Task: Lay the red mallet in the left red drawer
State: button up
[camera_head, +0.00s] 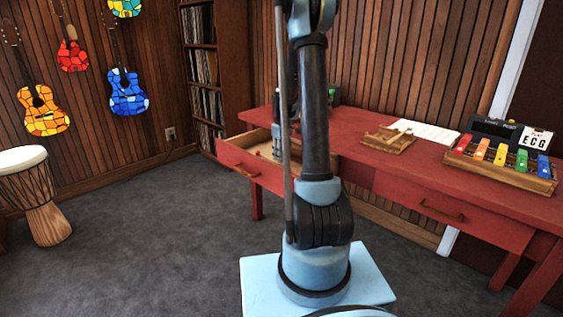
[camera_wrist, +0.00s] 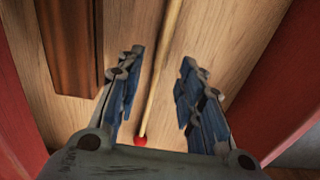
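The red mallet has a round red head (camera_wrist: 140,140) and a pale thin stick. In the wrist view it lies on the light wooden floor of a red-sided drawer, its stick running away between my fingers. My gripper (camera_wrist: 162,57) is open, with one blue finger on each side of the stick and none seen closed on it. In the head view the left red drawer (camera_head: 238,166) is pulled out from the red desk, and my gripper reaches down at it. My arm hides part of the drawer there.
A brown wooden block (camera_wrist: 72,45) lies in the drawer left of the mallet. On the desk (camera_head: 440,172) are a wooden stand (camera_head: 388,141), paper (camera_head: 425,131) and a coloured xylophone (camera_head: 500,160). The right drawer (camera_head: 450,208) is shut. A drum (camera_head: 42,205) stands far left; the floor between is clear.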

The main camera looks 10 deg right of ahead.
notch_tip(320, 180, up, 8)
jog(key=s+r+m, duration=0.2)
jog(key=s+r, duration=0.3)
jog(key=s, duration=0.6)
jog(key=s+a+r+m+t, duration=0.1)
jog(key=s+m, duration=0.1)
jog(key=s, duration=1)
jog(key=s+f+m, duration=0.1)
jog(key=s+f, duration=0.1)
jog(key=s, duration=0.4)
jog(key=s+f+m, duration=0.1)
jog(key=s+f, duration=0.2)
jog(key=s, duration=0.3)
jog(key=s+f+m+t, duration=0.1)
jog(key=s+f, duration=0.2)
jog(key=s, duration=0.3)
jog(key=shift+a+f, duration=0.25)
jog(key=shift+a, duration=0.1)
